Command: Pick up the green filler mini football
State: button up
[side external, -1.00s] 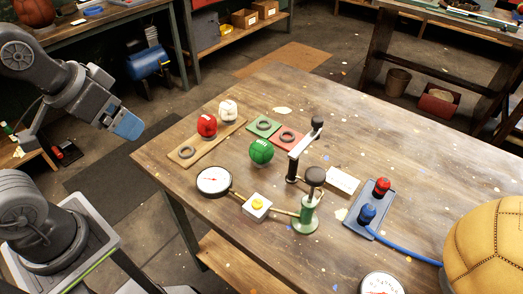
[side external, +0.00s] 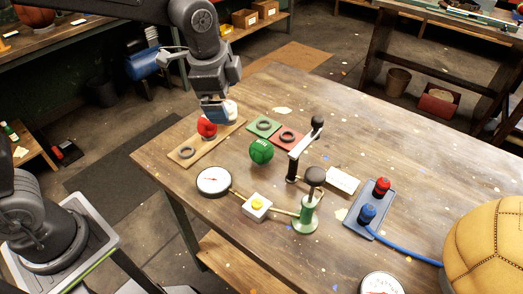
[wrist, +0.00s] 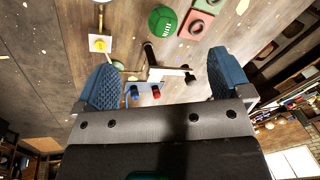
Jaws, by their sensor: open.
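The green mini football (side external: 261,151) rests on the wooden table, in front of the green and red ring pads. It also shows in the wrist view (wrist: 162,20), at the top edge, beyond the space between the fingers. My gripper (side external: 217,112) is up and to the left of the green ball in the side view, overlapping the white and red balls. Its blue fingers stand wide apart with nothing between them in the wrist view (wrist: 166,78).
A red ball (side external: 206,128) and a partly hidden white ball (side external: 231,108) sit on a wooden strip (side external: 186,152). Right of the green ball stands a dark-handled lever stand (side external: 304,146). A green pump (side external: 307,211), a gauge (side external: 213,180) and a yellow-button box (side external: 257,206) are nearer.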

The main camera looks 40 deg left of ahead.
aim_at(259, 143)
jog(key=w+d+f+m, duration=0.1)
jog(key=w+f, duration=0.1)
jog(key=f, duration=0.4)
jog(key=w+d+f+m, duration=0.1)
jog(key=w+f, duration=0.1)
jog(key=f, duration=0.4)
jog(key=w+d+f+m, duration=0.1)
jog(key=w+f, duration=0.2)
jog(key=f, duration=0.4)
jog(key=shift+d+m+g, duration=0.25)
jog(key=shift+m+g, duration=0.15)
jog(key=shift+r, duration=0.1)
jog(key=c, duration=1)
jog(key=shift+w+r, duration=0.1)
